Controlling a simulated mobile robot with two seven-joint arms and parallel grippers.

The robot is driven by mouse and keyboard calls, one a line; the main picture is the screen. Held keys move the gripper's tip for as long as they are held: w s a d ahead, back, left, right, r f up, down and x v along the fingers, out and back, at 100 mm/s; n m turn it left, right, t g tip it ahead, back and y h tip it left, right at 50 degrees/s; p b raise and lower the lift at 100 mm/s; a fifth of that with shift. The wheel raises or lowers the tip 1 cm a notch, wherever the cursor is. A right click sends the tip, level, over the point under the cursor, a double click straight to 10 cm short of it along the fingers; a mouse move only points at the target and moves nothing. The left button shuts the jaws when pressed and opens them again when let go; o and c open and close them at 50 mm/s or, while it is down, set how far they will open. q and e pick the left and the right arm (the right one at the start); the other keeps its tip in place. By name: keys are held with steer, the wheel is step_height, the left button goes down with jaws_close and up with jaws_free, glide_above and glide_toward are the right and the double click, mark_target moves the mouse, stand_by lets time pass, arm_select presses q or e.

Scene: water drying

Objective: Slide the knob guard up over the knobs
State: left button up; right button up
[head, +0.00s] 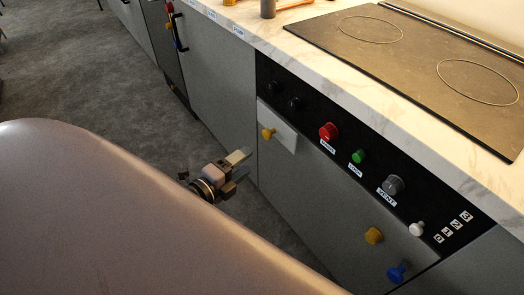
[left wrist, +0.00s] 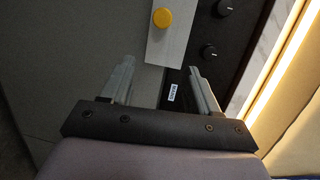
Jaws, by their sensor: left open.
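The knob guard is a pale flat plate (head: 284,136) on the front of the stove unit, just below two black knobs (head: 274,88) (head: 294,103). A yellow round handle (head: 268,133) sticks out of it. Both black knobs stand uncovered. My left gripper (head: 237,168) is open and empty, apart from the plate and to its lower left in the head view. In the left wrist view the plate (left wrist: 173,45) and yellow handle (left wrist: 162,17) lie beyond the gap between the open fingers (left wrist: 160,66). My right gripper is not in view.
Red (head: 328,131), green (head: 358,156) and grey (head: 393,185) knobs follow along the black panel. Yellow (head: 373,236), blue (head: 397,272) and white (head: 417,229) knobs sit lower right. The cooktop (head: 420,65) lies on the marble counter (head: 310,62). Grey floor (head: 95,75) is clear.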

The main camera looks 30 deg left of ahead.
mark_target(265, 135)
arm_select(q)
steer(key=shift+w+a+f+m+t+h+b, duration=0.25)
steer(key=shift+w+m+h+b, duration=0.7)
steer(key=shift+w+m, duration=1.55)
steer(key=shift+w+a+f+m+h+b, duration=0.45)
steer(key=shift+w+m+b, duration=1.1)
steer(key=shift+m, duration=1.9)
steer(key=shift+w+a+f+m+t+h+b, duration=0.2)
steer(key=shift+w+a+m+h+b, duration=0.65)
steer(key=shift+w+m, duration=1.7)
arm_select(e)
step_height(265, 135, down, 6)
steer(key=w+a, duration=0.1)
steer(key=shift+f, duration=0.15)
arm_select(q)
steer(key=shift+s+d+m, duration=0.4)
steer(key=shift+c, duration=0.3)
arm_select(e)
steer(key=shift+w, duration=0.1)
